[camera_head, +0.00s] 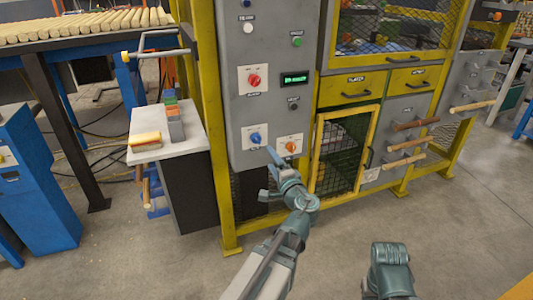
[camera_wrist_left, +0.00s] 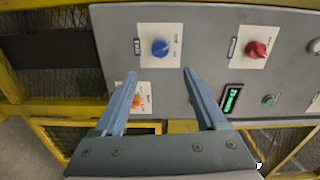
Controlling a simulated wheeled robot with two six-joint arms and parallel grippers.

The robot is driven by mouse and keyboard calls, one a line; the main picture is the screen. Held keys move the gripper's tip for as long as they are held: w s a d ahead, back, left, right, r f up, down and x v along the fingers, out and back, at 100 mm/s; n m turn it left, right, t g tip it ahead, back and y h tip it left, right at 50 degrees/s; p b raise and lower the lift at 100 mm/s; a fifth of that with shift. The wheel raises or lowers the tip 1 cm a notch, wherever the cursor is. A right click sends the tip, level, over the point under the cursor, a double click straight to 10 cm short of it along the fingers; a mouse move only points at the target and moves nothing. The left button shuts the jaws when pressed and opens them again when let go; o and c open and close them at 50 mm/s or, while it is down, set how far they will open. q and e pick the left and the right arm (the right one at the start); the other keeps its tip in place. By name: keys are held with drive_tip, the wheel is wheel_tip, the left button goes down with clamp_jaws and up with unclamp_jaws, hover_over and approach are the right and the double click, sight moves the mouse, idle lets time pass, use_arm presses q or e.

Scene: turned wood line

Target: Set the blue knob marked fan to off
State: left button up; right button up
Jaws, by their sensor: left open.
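The blue knob (camera_head: 256,138) sits on a white plate low on the grey control panel (camera_head: 262,72). In the left wrist view the blue knob (camera_wrist_left: 160,47) lies ahead of my fingertips, roughly centred between them, with a small dark label beside it. Its pointer setting is too small to read. My left gripper (camera_head: 268,170) is open and empty, just below and in front of the knob, apart from it. Its two fingers also show spread in the left wrist view (camera_wrist_left: 159,76). My right arm shows at the bottom of the head view; its gripper does not show.
An orange knob (camera_head: 291,147) is right of the blue one; a red knob (camera_head: 254,79) is above. A green display (camera_head: 294,79) and small buttons share the panel. A yellow-framed mesh door (camera_head: 345,150) is to the right, a block-laden stand (camera_head: 185,142) to the left.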

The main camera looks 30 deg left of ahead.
use_arm(q)
drive_tip(key=shift+v, duration=1.05)
drive_tip(key=s+d+f+n+g+h+p, duration=0.1)
drive_tip(key=s+d+f+n+g+h, duration=0.45)
drive_tip(key=d+f, duration=0.65)
drive_tip(key=s+d+f+m+g+h, duration=0.2)
drive_tip(key=s+d+f+g+h, duration=0.5)
drive_tip(key=s+d, duration=0.55)
wheel_tip(320, 180, up, 37)
drive_tip(key=d+p, duration=0.1)
drive_tip(key=p, duration=3.7)
drive_tip(key=shift+d+t+p, duration=0.25)
drive_tip(key=shift+t+p, duration=0.05)
drive_tip(key=shift+t, duration=0.05)
drive_tip(key=shift+f, duration=0.2)
